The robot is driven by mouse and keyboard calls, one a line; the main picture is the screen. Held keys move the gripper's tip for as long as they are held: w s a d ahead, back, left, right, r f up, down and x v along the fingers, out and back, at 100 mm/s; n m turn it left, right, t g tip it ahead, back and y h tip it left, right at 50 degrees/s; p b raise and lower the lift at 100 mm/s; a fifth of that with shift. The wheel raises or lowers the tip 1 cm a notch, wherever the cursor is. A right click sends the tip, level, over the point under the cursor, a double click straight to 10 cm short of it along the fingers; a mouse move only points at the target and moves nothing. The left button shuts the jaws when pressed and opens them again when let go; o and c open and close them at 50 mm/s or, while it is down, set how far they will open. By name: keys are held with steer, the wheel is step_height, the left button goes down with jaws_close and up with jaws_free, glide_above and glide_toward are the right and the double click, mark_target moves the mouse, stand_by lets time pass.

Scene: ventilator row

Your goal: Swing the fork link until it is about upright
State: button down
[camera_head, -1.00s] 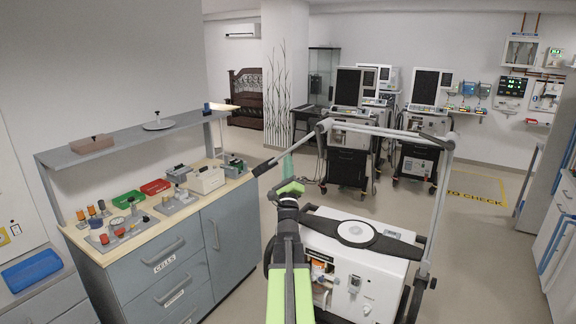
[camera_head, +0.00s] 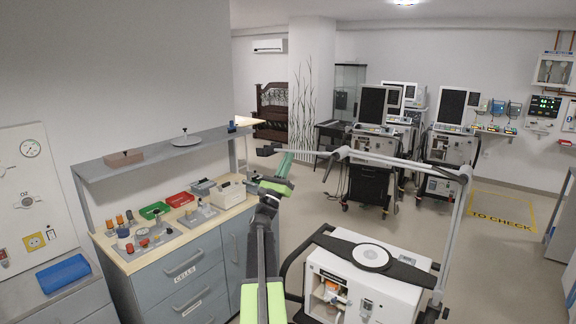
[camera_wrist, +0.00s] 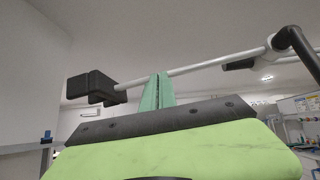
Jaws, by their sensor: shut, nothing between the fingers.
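The fork link is a thin pale rod (camera_head: 312,152) with a dark block at its free left end (camera_head: 265,151). It hangs out left from a joint on the grey support arm and lies about level, not upright. In the wrist view the rod (camera_wrist: 205,67) slopes gently down left to the black block (camera_wrist: 91,87). My gripper (camera_head: 288,156) is shut and empty, its teal fingers at the rod between the block and the joint. In the wrist view the fingertips (camera_wrist: 158,76) overlap the rod; I cannot tell if they touch it.
The support arm's post (camera_head: 452,235) rises from a white ventilator cart (camera_head: 350,285). A bench (camera_head: 190,235) with trays and small parts, under a grey shelf (camera_head: 150,157), stands left. More ventilators (camera_head: 372,150) stand behind. Open floor lies between.

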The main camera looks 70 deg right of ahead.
steer(key=s+r+m+g+y+p, duration=0.2)
steer(key=r+m+g+p, duration=0.35)
steer(key=r+p, duration=0.35)
steer(key=s+r+m+g+y+p, duration=0.3)
steer(key=r+m+g+p, duration=0.2)
steer(key=r+m+p, duration=0.35)
steer(key=s+a+r+n+p, duration=0.1)
steer(key=s+a+r+p, duration=0.1)
steer(key=s+r+p, duration=0.3)
steer(key=shift+s+a+r+n+p, duration=0.3)
steer(key=shift+s+r+n+p, duration=0.1)
steer(key=shift+s, duration=1.6)
